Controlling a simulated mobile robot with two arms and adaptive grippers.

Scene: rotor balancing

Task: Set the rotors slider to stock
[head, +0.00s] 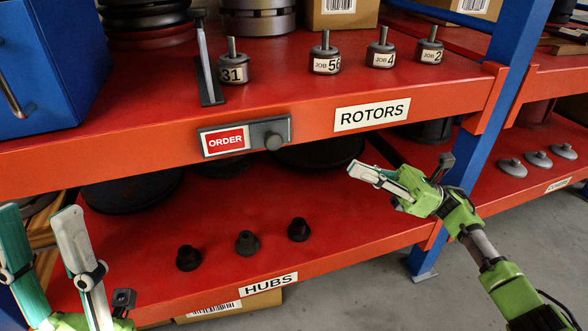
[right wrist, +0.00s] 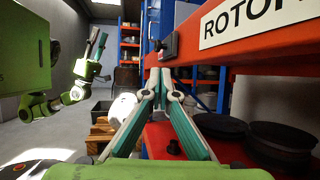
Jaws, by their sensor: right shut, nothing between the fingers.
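The rotors slider (head: 246,136) is a grey plate on the front edge of the red upper shelf, left of the ROTORS label (head: 371,114). Its red ORDER field shows at the left, and its dark knob (head: 273,141) is at the right end. The slider also shows edge-on in the right wrist view (right wrist: 168,47). My right gripper (head: 352,168) is shut and empty, below the ROTORS label and to the right of the knob, apart from it. My left gripper (head: 38,212) is open and empty at the lower left, with its fingers spread.
Several tagged rotors (head: 326,60) and a dark upright stand (head: 207,65) sit on the upper shelf. Dark hubs (head: 247,242) stand on the lower shelf. A blue post (head: 490,120) rises right of my right gripper. Grey floor (head: 375,285) lies in front.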

